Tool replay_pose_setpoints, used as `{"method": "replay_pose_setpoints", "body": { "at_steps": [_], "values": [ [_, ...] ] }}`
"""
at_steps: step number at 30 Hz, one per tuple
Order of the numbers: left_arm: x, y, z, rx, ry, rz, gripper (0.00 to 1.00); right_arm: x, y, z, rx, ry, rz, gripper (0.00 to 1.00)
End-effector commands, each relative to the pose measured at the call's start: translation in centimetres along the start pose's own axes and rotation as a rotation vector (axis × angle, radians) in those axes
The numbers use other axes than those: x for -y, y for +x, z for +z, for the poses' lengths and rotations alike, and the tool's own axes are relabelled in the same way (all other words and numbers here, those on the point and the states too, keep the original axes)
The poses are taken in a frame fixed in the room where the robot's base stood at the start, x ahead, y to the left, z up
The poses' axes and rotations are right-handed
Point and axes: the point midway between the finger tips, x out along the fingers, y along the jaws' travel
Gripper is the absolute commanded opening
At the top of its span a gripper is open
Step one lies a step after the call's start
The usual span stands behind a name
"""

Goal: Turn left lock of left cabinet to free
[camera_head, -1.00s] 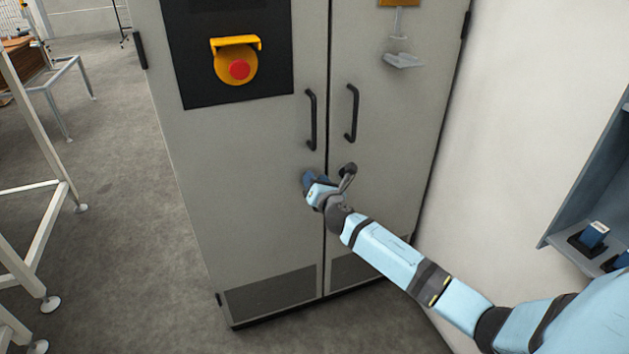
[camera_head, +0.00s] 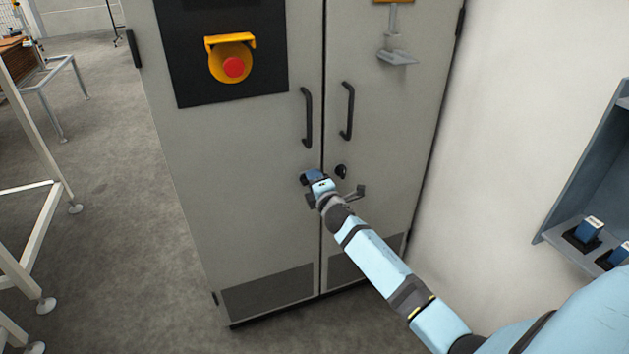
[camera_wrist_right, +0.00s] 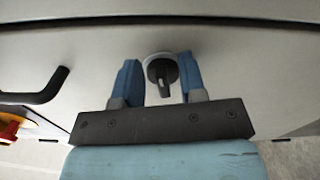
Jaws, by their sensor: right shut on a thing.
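The grey two-door cabinet (camera_head: 225,215) stands ahead. My right gripper (camera_head: 308,179) is at its left door, close to the seam and below the door handles. In the head view the gripper hides this lock. The right lock (camera_head: 341,171) shows uncovered on the right door. My left gripper is not in view.
Black handles (camera_head: 307,118) (camera_head: 347,111) stick out above the locks. A red emergency button (camera_head: 233,67) sits on a dark panel higher up. A wall (camera_head: 520,110) and a shelf with blue items (camera_head: 587,231) are at right. Open floor lies at left, beside white frames (camera_head: 30,187).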

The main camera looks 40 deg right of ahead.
Motion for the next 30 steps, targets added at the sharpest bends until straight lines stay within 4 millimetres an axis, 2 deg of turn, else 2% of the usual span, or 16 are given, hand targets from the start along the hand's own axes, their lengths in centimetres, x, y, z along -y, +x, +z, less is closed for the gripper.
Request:
{"method": "replay_pose_setpoints", "body": {
  "at_steps": [12, 27, 28, 30],
  "values": [
    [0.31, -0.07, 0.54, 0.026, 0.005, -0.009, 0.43, 0.34, -0.01, -0.10, -0.001, 0.169, -0.001, 0.14],
    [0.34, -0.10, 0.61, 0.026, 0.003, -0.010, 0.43, 0.37, 0.00, -0.10, -0.001, 0.186, -0.001, 0.14],
    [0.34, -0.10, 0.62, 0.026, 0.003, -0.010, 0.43, 0.37, 0.00, -0.10, -0.001, 0.186, -0.001, 0.40],
    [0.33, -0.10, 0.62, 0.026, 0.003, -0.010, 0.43, 0.36, 0.00, -0.10, -0.001, 0.186, -0.001, 0.56]
  ]
}}
